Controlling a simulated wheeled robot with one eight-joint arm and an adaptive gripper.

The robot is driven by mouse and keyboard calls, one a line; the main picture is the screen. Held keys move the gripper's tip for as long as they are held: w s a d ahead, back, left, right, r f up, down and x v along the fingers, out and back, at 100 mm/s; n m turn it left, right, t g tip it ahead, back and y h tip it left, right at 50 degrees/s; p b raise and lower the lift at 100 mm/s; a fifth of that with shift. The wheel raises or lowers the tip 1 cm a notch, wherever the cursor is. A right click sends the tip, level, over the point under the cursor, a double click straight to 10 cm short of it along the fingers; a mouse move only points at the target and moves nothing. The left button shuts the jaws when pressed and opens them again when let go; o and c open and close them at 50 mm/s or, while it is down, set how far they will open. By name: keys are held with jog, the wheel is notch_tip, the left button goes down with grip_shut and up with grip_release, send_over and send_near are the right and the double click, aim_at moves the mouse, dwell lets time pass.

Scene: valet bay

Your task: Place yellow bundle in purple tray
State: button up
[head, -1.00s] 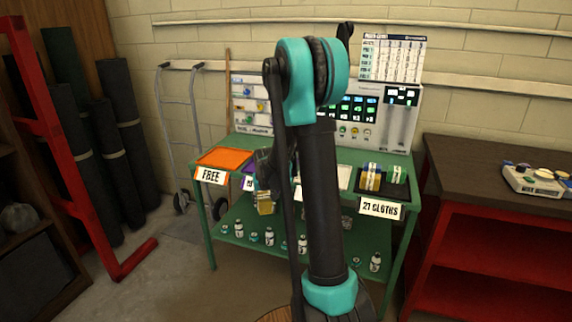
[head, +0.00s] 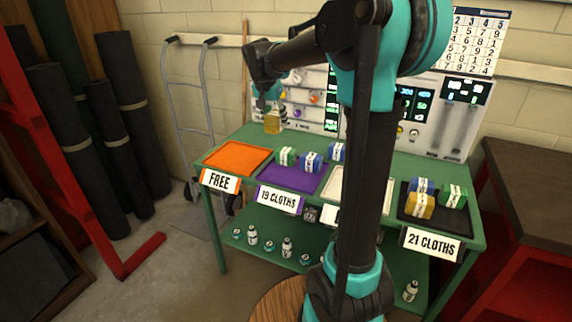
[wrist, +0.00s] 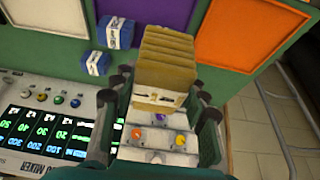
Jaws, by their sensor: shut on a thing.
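My gripper (head: 268,97) is shut on a yellow bundle (head: 272,123) and holds it up at the back of the green table, in front of the panel. In the wrist view the bundle (wrist: 163,70) sits between the two fingers (wrist: 163,92), with a pale band around it. The purple tray (head: 288,180), labelled 19 CLOTHS, lies nearer the front, below and right of the bundle in the head view. A green bundle (head: 286,155) and a blue bundle (head: 311,161) are at its back part. In the wrist view the purple tray (wrist: 165,12) is partly hidden by the yellow bundle.
An orange tray (head: 237,160), labelled FREE, is empty left of the purple one. Another blue bundle (head: 337,151) lies behind the trays. A pale tray (head: 378,190) is partly hidden by my arm. A dark tray (head: 432,218) at right holds yellow, blue and green bundles.

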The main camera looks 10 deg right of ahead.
notch_tip(320, 180, down, 19)
jog(key=shift+f, duration=0.2)
dwell(0.3)
jog(key=shift+f, duration=0.1)
jog(key=o, duration=1.2)
jog(key=shift+o, duration=0.2)
jog(key=v, duration=1.2)
jog(key=s+d+f+n+y, duration=0.1)
jog(key=s+f, duration=0.3)
jog(key=s, duration=0.5)
jog(key=s+d+f+n+y, duration=0.1)
jog(key=s+d+f+n, duration=0.2)
jog(key=s, duration=0.5)
jog(key=s+d+f+n, duration=0.2)
jog(key=s+f, duration=0.4)
jog(key=s, duration=0.3)
jog(key=shift+s+d+n+y, duration=0.3)
jog(key=shift+d+n+y, duration=0.1)
jog(key=shift+n, duration=0.2)
